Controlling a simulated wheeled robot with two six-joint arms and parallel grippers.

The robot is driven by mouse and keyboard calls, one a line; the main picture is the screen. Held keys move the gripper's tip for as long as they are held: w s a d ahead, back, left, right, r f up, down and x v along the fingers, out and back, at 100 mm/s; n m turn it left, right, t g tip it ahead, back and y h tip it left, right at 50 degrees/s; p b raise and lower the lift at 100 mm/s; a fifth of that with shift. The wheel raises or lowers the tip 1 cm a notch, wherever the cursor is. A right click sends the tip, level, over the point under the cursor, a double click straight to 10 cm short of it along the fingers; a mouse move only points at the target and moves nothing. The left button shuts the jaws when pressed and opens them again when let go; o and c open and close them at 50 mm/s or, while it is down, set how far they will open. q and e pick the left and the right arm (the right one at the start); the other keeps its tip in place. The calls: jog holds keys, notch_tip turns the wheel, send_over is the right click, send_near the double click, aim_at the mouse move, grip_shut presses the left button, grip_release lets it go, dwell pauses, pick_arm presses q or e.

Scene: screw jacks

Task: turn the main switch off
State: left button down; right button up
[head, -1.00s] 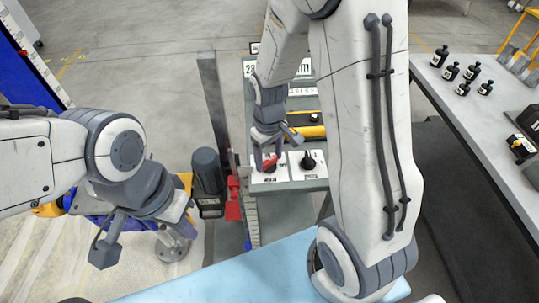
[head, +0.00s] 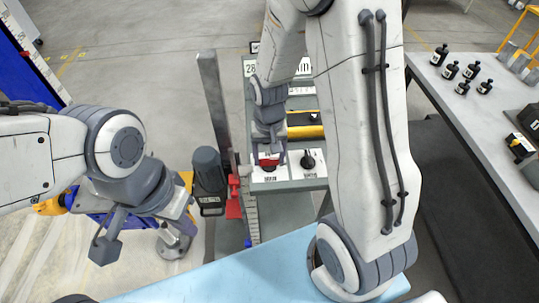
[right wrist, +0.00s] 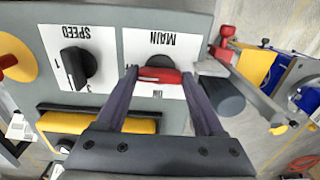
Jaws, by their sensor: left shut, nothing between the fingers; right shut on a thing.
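The main switch has a red handle (right wrist: 160,76) on a white plate lettered MAIN (right wrist: 150,42), upside down in the right wrist view. The handle lies nearly level across the plate there. My right gripper (right wrist: 160,80) is shut on it, one finger at each end. In the head view the red handle (head: 268,157) shows between the fingers of my right gripper (head: 268,161). A short mark below the handle is partly readable in the wrist view. My left gripper (head: 181,224) is shut and empty, low at the left, apart from the panel.
A black SPEED knob (right wrist: 76,68) sits beside the main switch. A yellow bar (head: 305,132) crosses the panel behind. A motor-like grey cylinder (head: 208,172) and red part (head: 233,197) stand left of the panel. Several black bottles (head: 462,88) stand on the right table.

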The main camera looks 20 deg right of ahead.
aim_at(269, 160)
dwell(0.4)
jog(key=o, duration=1.4)
notch_tip(269, 160, up, 11)
jog(key=shift+f+b, duration=0.2)
jog(key=shift+b, duration=0.3)
jog(key=s+a+n, duration=0.3)
jog(key=s+a, duration=0.1)
jog(key=s, duration=0.2)
jog(key=s+a+n, duration=0.4)
jog(key=s, duration=0.2)
jog(key=s+a+r+n+y+b, duration=0.1)
jog(key=s+a+n, duration=0.2)
jog(key=s, duration=0.3)
jog(key=shift+a+r, duration=0.1)
jog(key=shift+a, duration=0.55)
